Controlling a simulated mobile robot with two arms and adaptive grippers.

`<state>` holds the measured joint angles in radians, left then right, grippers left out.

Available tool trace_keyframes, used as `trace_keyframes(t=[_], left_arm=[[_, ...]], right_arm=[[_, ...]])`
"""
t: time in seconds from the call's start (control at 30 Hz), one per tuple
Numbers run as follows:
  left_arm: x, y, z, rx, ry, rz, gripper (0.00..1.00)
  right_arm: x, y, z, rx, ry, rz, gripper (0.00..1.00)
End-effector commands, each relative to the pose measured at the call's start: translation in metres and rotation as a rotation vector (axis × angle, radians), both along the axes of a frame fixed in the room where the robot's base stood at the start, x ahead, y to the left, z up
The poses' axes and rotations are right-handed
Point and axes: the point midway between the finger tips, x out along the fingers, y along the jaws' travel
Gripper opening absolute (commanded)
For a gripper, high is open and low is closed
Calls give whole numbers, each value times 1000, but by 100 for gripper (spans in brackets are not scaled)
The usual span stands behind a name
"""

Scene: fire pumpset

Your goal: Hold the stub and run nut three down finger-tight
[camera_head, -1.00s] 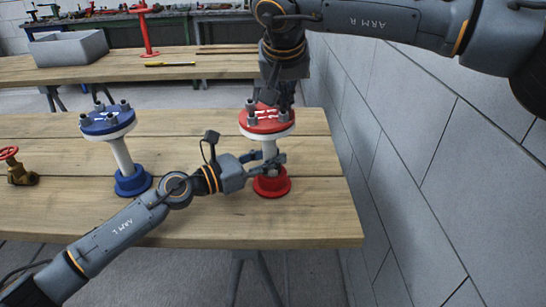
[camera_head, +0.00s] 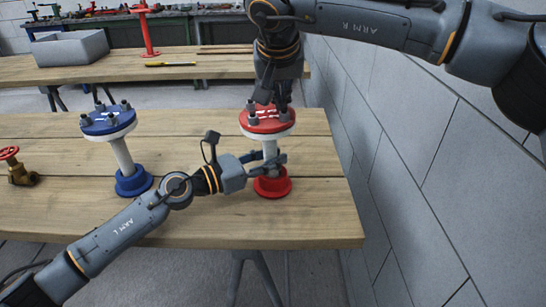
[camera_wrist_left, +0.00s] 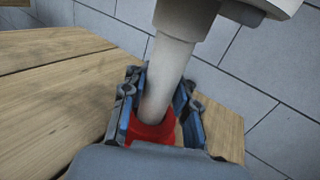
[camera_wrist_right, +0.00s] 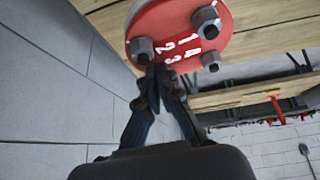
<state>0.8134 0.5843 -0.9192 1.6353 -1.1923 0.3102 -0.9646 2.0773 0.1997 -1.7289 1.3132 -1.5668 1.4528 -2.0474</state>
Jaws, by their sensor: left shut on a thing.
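The stub (camera_head: 270,151) is a pale upright pipe with a red numbered flange (camera_head: 267,123) on top and a red base (camera_head: 271,186). My left gripper (camera_head: 268,160) is shut on the pipe just above the base; in the left wrist view its blue-padded fingers (camera_wrist_left: 158,108) lie on both sides of the pipe. My right gripper (camera_head: 272,103) points down at the flange's far side. In the right wrist view its fingertips (camera_wrist_right: 160,78) converge at the flange rim, close to a nut (camera_wrist_right: 143,50). Two other nuts (camera_wrist_right: 207,22) (camera_wrist_right: 210,61) stand clear. Whether the fingers hold a nut is hidden.
A blue-flanged stub (camera_head: 121,155) stands to the left on the wooden table (camera_head: 200,218), with a brass valve (camera_head: 20,174) beyond it. A grey block wall (camera_head: 425,180) runs close along the right. A second table behind bears a grey bin (camera_head: 70,47).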

Motion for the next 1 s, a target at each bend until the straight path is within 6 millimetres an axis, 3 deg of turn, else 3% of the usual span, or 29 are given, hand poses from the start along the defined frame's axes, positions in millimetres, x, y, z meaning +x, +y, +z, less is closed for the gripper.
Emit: trace_keyframes(t=[0.8, 1.0], left_arm=[[-6, -5, -4, 6, 4, -19, 0], [-5, -4, -4, 5, 7, -17, 0]], right_arm=[[-8, 7, -5, 2, 8, 11, 0], [-8, 6, 11, 2, 3, 4, 0]])
